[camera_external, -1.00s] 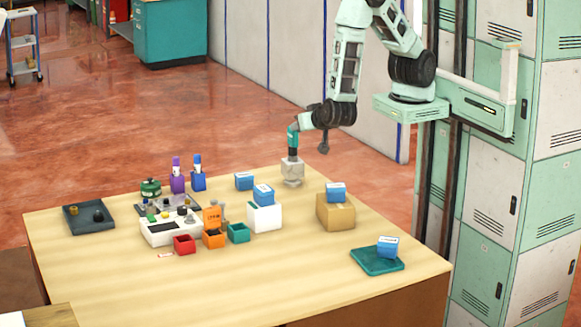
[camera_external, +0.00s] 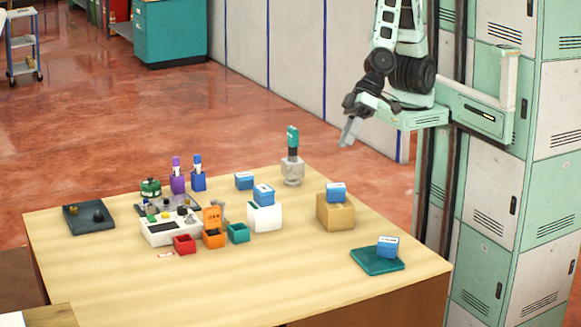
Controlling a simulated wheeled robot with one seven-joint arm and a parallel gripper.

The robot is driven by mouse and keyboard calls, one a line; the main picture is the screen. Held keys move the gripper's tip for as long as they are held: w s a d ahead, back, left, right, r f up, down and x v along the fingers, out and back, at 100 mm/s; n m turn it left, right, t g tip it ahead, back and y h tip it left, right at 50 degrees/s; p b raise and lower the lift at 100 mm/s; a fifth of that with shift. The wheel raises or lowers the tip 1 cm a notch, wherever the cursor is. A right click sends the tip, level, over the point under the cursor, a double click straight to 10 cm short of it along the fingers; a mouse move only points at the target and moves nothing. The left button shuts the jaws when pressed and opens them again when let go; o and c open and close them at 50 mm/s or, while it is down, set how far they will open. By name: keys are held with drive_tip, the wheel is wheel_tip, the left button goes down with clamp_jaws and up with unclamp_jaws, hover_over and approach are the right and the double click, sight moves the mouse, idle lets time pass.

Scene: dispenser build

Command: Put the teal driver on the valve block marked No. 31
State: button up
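The teal driver (camera_external: 292,138) stands upright, teal end up, on a pale grey block (camera_external: 292,172) at the table's back edge. My gripper (camera_external: 347,133) hangs in the air to the right of the driver, clear of it and of the table. It appears empty, but its finger gap cannot be made out. No mark reading No. 31 is legible, so I cannot tell which block bears it. Blue-and-white blocks sit on the table (camera_external: 244,181), on a white box (camera_external: 263,194), on a cardboard box (camera_external: 335,192) and on a teal tray (camera_external: 388,246).
A white device (camera_external: 170,232) stands left of centre, with red (camera_external: 184,244), orange (camera_external: 213,240) and teal (camera_external: 238,233) bins by it. Purple (camera_external: 178,182) and blue (camera_external: 198,181) holders stand behind. A dark tray (camera_external: 88,218) is at left. The table's front is largely clear.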

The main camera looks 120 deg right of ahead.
drive_tip(key=s+n+g, duration=0.6)
drive_tip(key=s+n, duration=0.2)
drive_tip(key=s, duration=0.7)
drive_tip(key=s+d+n+g+h, duration=0.1)
drive_tip(key=s+d+n+h, duration=0.1)
drive_tip(key=s+d, duration=0.3)
drive_tip(key=shift+s+d+r+n, duration=0.25)
drive_tip(key=shift+d+n, duration=0.05)
drive_tip(key=shift+n, duration=0.5)
wheel_tip(320, 180, down, 8)
drive_tip(key=b, duration=0.8)
drive_tip(key=shift+f, duration=0.1)
